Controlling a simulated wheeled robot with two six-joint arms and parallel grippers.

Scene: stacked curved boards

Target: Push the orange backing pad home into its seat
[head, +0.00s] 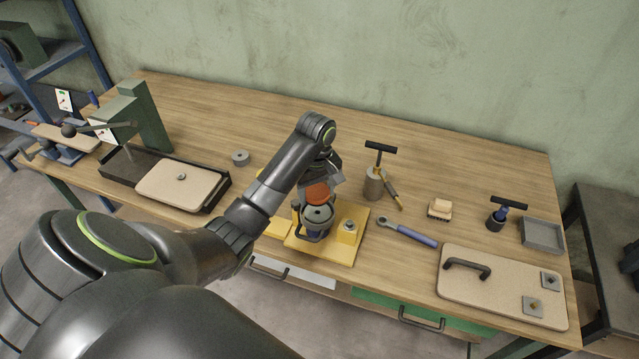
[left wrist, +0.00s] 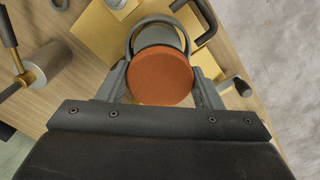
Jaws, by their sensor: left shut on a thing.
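The orange backing pad (head: 317,192) is a round disc gripped at its sides by my left gripper (head: 322,184). In the left wrist view the orange pad (left wrist: 160,76) sits between the two fingers of the left gripper (left wrist: 160,85). The grey round holder (head: 317,213) with a loop handle stands on a yellow base plate (head: 305,249), just in front of the pad in the head view. In the left wrist view the pad overlaps the grey holder (left wrist: 157,36). I cannot tell whether they touch. My right gripper is out of view.
A blue-handled wrench (head: 407,232) lies to the right. A grey cylinder (head: 373,184) with a T-handled tool stands behind. A board with a black handle (head: 500,290) lies at the front right.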

